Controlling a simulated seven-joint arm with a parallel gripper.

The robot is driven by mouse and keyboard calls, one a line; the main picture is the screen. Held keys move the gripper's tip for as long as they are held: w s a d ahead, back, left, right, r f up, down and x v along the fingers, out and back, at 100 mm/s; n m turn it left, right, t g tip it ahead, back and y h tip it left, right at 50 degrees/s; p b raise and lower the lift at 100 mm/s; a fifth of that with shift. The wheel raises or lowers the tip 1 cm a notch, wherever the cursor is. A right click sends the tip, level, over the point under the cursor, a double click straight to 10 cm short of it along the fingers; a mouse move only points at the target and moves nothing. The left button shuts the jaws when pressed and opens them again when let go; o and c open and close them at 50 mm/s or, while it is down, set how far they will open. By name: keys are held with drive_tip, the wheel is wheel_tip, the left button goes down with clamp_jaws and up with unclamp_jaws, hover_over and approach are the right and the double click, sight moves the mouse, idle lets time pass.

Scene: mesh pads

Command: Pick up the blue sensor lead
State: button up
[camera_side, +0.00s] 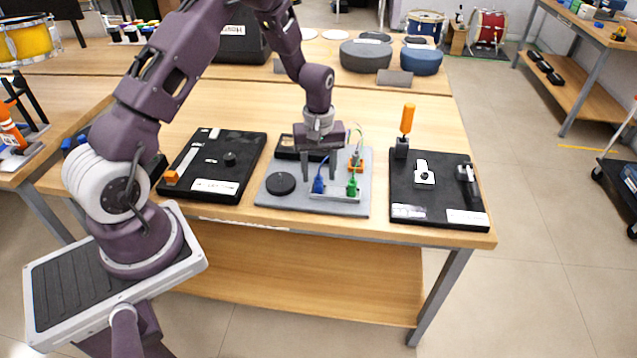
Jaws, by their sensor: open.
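The blue sensor lead (318,184) stands upright on the grey board (273,200) in the middle of the table. Its cable rises toward my gripper. My gripper (320,178) points down over the board, with its fingers apart and the blue lead low between them. I cannot tell from this view whether either finger touches the lead. A green lead (352,187) stands to the right of it, and an orange connector (356,165) sits behind the green one.
A black disc (281,183) lies left on the grey board. A black board with a slider (225,187) is to the left. Another black board (437,209) is to the right, with an upright orange-handled tool (406,122) behind it.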

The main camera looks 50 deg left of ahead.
wheel_tip(320, 180, down, 3)
drive_tip(key=shift+r, duration=0.1)
clamp_jaws()
drive_tip(key=r, duration=0.9)
drive_tip(key=shift+s+a+r, duration=0.1)
drive_tip(key=shift+a+r, duration=0.05)
drive_tip(key=shift+a, duration=0.1)
drive_tip(key=s+a, duration=0.4)
drive_tip(key=a, duration=0.1)
drive_tip(key=s+a+f, duration=0.1)
drive_tip(key=s+a, duration=0.1)
drive_tip(key=a, duration=0.1)
